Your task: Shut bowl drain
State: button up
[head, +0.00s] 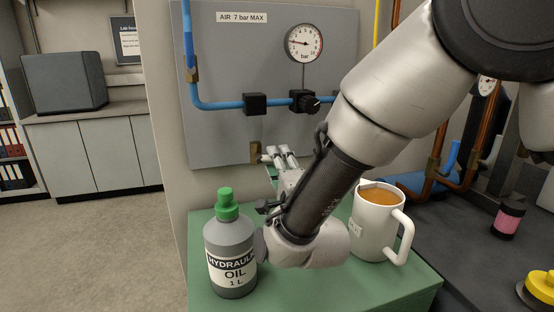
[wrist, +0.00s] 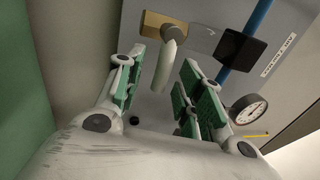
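A brass fitting (head: 256,152) sits low on the grey wall panel; the same brass shows at the top of the wrist view (wrist: 160,24). A pale curved lever (wrist: 164,68) hangs from a round end by it, and seems to be the drain handle. My gripper (head: 280,152) reaches up to the panel just right of the brass. In the wrist view my gripper (wrist: 160,82) has its green-padded fingers apart, one on each side of the lever, with visible gaps. I cannot tell whether the lever is fully between the pads. My arm and gripper hide part of the lower panel.
A hydraulic oil bottle (head: 230,252) with a green cap stands left of my wrist on the green bench (head: 385,292). A white mug (head: 378,228) of brown liquid stands close on the right. Blue pipe (head: 222,105), black fittings and a gauge (head: 304,43) are above.

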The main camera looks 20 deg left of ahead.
jog(key=v, duration=1)
jog(key=shift+s+d, duration=0.15)
jog(key=shift+s, duration=0.05)
dwell(2.0)
